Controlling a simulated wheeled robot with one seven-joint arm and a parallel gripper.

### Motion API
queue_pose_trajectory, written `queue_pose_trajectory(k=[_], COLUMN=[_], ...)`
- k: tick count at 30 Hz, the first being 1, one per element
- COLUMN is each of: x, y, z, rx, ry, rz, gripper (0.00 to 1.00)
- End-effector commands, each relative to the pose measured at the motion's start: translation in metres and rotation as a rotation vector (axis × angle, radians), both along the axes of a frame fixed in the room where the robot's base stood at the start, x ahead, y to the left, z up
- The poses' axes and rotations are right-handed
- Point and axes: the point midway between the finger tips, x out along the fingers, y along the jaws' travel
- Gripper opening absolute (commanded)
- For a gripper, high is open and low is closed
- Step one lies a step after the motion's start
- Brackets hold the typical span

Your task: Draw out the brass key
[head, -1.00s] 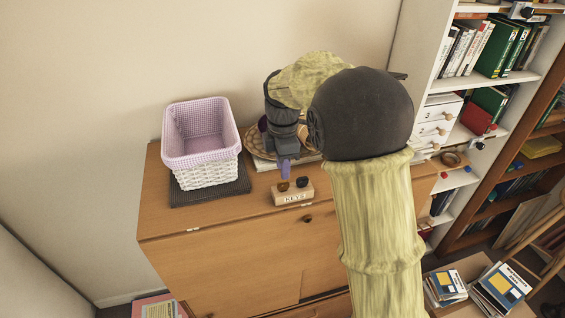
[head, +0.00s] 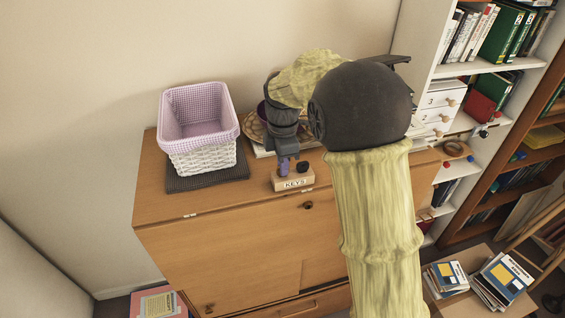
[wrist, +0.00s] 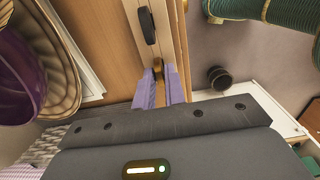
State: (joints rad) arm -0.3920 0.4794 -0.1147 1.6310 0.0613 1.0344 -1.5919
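The wooden key block (head: 293,182), with lettering on its front, stands on the bureau top (head: 215,203). A dark key (head: 303,167) stands upright in its right part and shows in the wrist view (wrist: 147,25). The brass key (wrist: 158,70) is in line with it in the wrist view, between the tips of my purple fingers. In the head view my gripper (head: 284,167) points down at the block's left part and hides the brass key. A narrow gap shows between my fingers. I cannot tell whether they press on the key or only straddle it.
A lilac-lined white basket (head: 200,158) stands on a dark mat (head: 240,172) to the left. A wicker tray (wrist: 62,60) with a purple bowl (wrist: 20,75) lies close behind my gripper. A white bookshelf (head: 450,72) stands at the right. The bureau's front left is clear.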

Motion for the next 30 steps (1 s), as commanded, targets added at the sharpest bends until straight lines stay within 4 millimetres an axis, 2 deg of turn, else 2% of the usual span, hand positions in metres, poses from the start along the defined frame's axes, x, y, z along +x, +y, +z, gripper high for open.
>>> queue_pose_trajectory(k=[14,30], x=[0.000,0.000], y=[0.000,0.000], z=[0.001,0.023], rx=[0.000,0.001], ry=[0.000,0.000], rz=[0.000,0.000], gripper=[0.00,0.00])
